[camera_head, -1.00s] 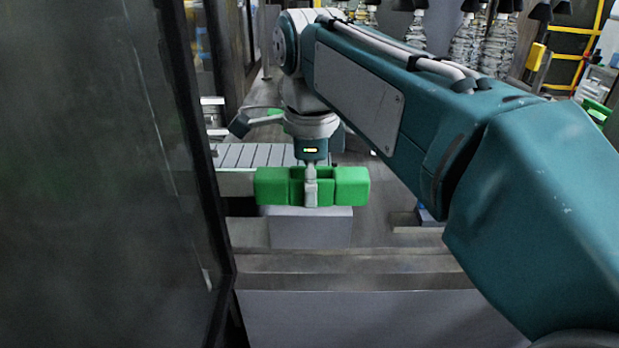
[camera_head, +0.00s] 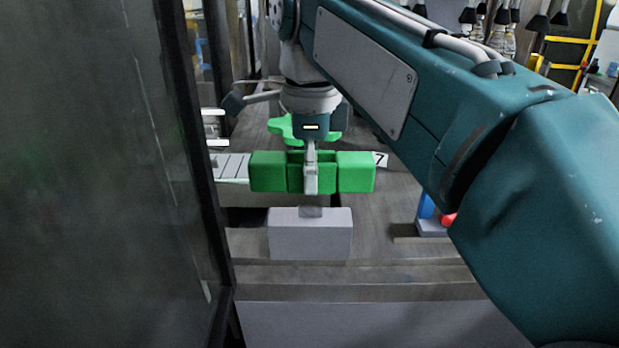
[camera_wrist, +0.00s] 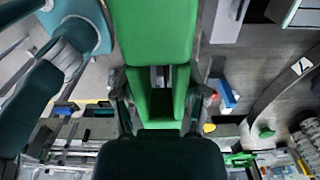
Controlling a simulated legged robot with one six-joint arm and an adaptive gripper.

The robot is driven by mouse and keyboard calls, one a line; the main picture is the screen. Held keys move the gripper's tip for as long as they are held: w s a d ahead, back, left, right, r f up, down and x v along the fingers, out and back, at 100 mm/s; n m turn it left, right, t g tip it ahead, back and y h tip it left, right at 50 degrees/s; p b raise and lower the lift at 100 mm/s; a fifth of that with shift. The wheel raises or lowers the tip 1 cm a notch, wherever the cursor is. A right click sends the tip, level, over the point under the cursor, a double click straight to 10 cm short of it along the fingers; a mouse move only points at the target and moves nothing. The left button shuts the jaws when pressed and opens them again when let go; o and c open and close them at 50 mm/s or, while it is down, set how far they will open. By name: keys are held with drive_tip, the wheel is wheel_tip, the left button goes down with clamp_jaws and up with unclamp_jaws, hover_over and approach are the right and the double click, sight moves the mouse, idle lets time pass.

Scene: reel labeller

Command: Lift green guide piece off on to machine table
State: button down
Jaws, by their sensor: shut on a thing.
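The green guide piece (camera_head: 356,172) is a blocky part with a recessed middle. My gripper (camera_head: 311,182) is shut on its middle section, in the recess. In the head view the piece hangs above a grey block (camera_head: 310,240) with a short stub on its top, and a gap shows between them. In the wrist view the green piece (camera_wrist: 157,35) fills the upper middle, close to the camera, and my gripper (camera_wrist: 160,98) holds it there. The machine table (camera_head: 385,225) is the grey surface around the grey block.
A dark framed panel (camera_head: 95,180) stands close on the left. A slatted conveyor (camera_head: 231,167) and a green star-shaped part (camera_head: 283,127) lie behind the piece. A blue and red item (camera_head: 432,215) stands to the right. The table between it and the block looks clear.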

wheel_tip(320, 180, up, 2)
drive_tip(key=shift+r, duration=0.25)
idle(0.5)
